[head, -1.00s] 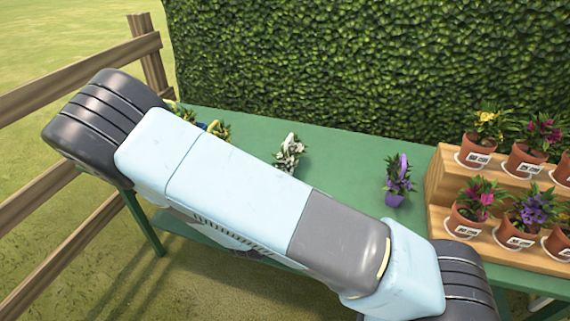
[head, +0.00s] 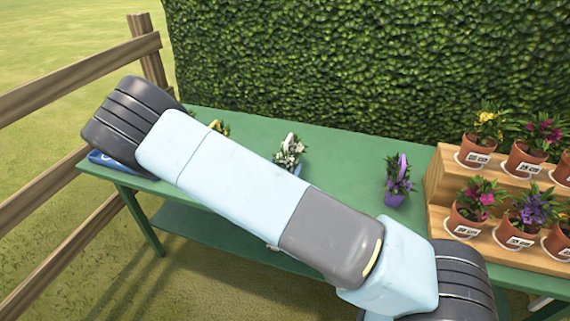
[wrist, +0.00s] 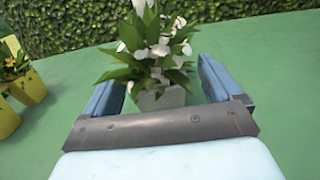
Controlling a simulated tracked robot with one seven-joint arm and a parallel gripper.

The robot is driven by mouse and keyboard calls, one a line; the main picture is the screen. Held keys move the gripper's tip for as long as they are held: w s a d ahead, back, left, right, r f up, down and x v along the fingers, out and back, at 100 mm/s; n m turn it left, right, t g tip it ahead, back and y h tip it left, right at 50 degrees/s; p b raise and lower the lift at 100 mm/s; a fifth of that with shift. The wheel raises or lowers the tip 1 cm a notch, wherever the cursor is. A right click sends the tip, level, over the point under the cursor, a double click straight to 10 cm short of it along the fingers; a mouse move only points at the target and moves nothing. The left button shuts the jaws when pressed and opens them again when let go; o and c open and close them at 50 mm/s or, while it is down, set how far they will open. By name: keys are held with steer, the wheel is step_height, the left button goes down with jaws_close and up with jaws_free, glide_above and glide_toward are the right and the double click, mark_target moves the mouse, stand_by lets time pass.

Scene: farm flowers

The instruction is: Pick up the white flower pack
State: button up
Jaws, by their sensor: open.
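The white flower pack (head: 290,150) stands on the green table, with white blooms, green leaves and a pale pot. In the wrist view the white flower pack (wrist: 158,75) is upright just ahead, its pot between the two blue fingers of my gripper (wrist: 160,85). The fingers are apart, one on each side of the pot, and I see no clear contact.
A yellow flower pack (wrist: 18,90) stands close on the left. A purple flower pack (head: 397,182) stands to the right, before a wooden stepped stand (head: 440,185) with several potted flowers. A hedge (head: 330,60) rises behind the green table (head: 340,170). A blue tray (head: 108,160) shows at the left end.

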mark_target(289, 154)
steer(key=x, duration=0.3)
steer(key=shift+w, duration=0.45)
steer(key=c, duration=1.3)
steer(key=shift+o, duration=0.2)
steer(key=shift+r, duration=0.15)
